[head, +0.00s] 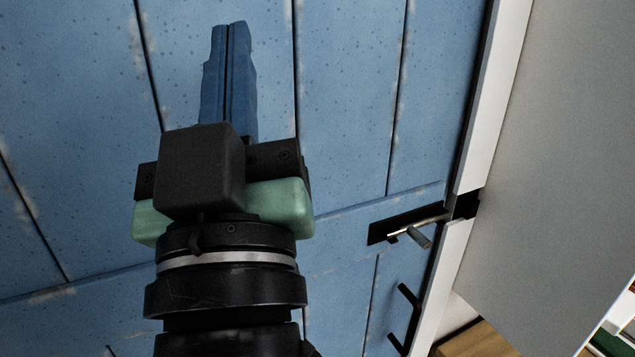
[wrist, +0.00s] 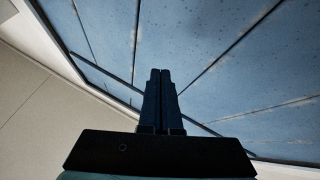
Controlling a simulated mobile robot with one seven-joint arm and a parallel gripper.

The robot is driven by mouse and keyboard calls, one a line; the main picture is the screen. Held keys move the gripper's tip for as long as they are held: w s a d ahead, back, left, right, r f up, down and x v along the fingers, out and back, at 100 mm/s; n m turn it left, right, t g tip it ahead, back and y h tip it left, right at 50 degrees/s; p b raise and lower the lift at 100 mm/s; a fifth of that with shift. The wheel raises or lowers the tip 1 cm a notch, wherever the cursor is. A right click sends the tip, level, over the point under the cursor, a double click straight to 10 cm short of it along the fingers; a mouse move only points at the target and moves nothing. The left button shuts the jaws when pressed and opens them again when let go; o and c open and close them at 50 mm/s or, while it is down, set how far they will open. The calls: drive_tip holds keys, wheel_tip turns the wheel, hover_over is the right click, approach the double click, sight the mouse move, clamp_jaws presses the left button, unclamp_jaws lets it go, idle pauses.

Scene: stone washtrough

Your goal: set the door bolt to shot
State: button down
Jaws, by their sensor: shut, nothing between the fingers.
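The door bolt (head: 408,228) is in the head view, right of centre, at the door's right edge. It has a black backplate, a bright metal rod and a short grey knob that sticks out down and right. The rod points at a black keeper (head: 466,205) on the white frame. I cannot tell whether its end is inside the keeper. My gripper (head: 231,25) is up and left of the bolt, well apart from it, in front of the door. Its blue fingers are together and empty. They also show in the wrist view (wrist: 160,72), where I cannot make out the bolt.
The blue plank door (head: 345,100) fills most of the head view. A black pull handle (head: 405,318) sits below the bolt. A white door frame (head: 495,95) and a grey wall (head: 570,150) are to the right. A wooden surface (head: 475,340) is at the bottom right.

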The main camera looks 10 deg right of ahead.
drive_tip(key=f+g, duration=0.1)
drive_tip(key=w+d+f+n+g+h+p, duration=0.1)
drive_tip(key=f, duration=0.1)
drive_tip(key=w+d+f+h+p, duration=0.1)
drive_tip(key=f, duration=0.1)
drive_tip(key=shift+d+f+g, duration=0.2)
drive_tip(key=shift+f+g, duration=0.05)
drive_tip(key=shift+g, duration=0.15)
drive_tip(key=s+d+f+n+g+h+p, duration=0.2)
drive_tip(key=s+d+f+n+g+p, duration=0.1)
drive_tip(key=f, duration=0.5)
drive_tip(key=s+d+f+n+g+h+p, duration=0.2)
drive_tip(key=s+d+f+n+g+p, duration=0.1)
drive_tip(key=f, duration=0.6)
drive_tip(key=shift+s+d+f+n+g+p, duration=0.25)
drive_tip(key=shift+d+n+g+p, duration=0.1)
drive_tip(key=shift+d+n+g, duration=0.65)
drive_tip(key=shift+w+a+h, duration=0.1)
drive_tip(key=shift+h, duration=0.2)
drive_tip(key=p, duration=0.4)
approach(412, 236)
drive_tip(key=w+a, duration=0.1)
drive_tip(key=w, duration=0.3)
drive_tip(key=d, duration=0.1)
drive_tip(key=d+p, duration=0.1)
drive_tip(key=d, duration=0.1)
drive_tip(key=shift+w, duration=0.4)
drive_tip(key=shift+d+f+p, duration=0.25)
drive_tip(key=shift+d+p, duration=0.15)
drive_tip(key=shift+d, duration=0.2)
